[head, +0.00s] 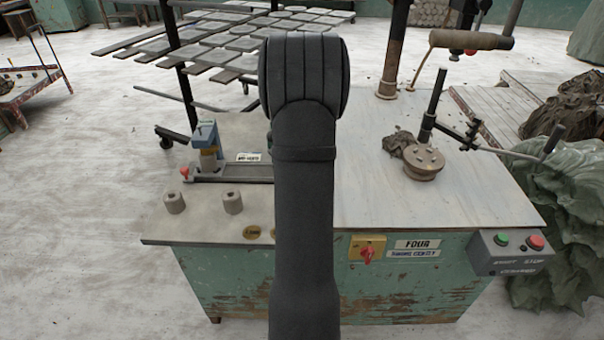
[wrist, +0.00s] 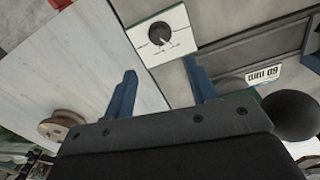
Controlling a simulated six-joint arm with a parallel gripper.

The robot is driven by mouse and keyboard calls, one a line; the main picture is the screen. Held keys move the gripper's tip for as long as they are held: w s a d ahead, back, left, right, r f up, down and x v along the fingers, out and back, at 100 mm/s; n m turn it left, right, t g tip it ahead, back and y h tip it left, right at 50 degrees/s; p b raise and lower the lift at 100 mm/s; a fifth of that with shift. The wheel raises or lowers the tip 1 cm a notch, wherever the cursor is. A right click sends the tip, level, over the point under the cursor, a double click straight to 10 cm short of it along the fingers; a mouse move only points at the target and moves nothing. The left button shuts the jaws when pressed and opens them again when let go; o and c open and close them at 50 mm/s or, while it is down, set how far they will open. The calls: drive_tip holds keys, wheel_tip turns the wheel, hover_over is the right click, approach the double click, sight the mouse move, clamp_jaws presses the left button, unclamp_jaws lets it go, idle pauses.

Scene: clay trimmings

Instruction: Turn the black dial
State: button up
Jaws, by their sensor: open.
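The black dial (wrist: 161,34) is a small round knob with a light pointer mark. It sits on a white panel (wrist: 179,20) with small printed marks, at the top middle of the wrist view. My gripper (wrist: 159,66) shows two blue fingers spread apart with nothing between them. The dial lies just beyond the fingertips, roughly in line with the gap, and is not touched. In the head view my arm stands in front of the bench middle. The dial and my fingers do not show there.
A round metal wheel head (head: 424,162) with an upright black post stands on the right of the bench (head: 355,190). Two grey cylinders (head: 232,203) and a blue clamp (head: 208,138) stand at left. A black ball (wrist: 291,115) is right of my fingers. A red switch (head: 367,252) is on the bench front.

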wheel_tip(320, 180, up, 6)
drive_tip(key=shift+f, duration=0.25)
wheel_tip(320, 180, down, 18)
drive_tip(key=shift+r, duration=0.25)
idle(0.5)
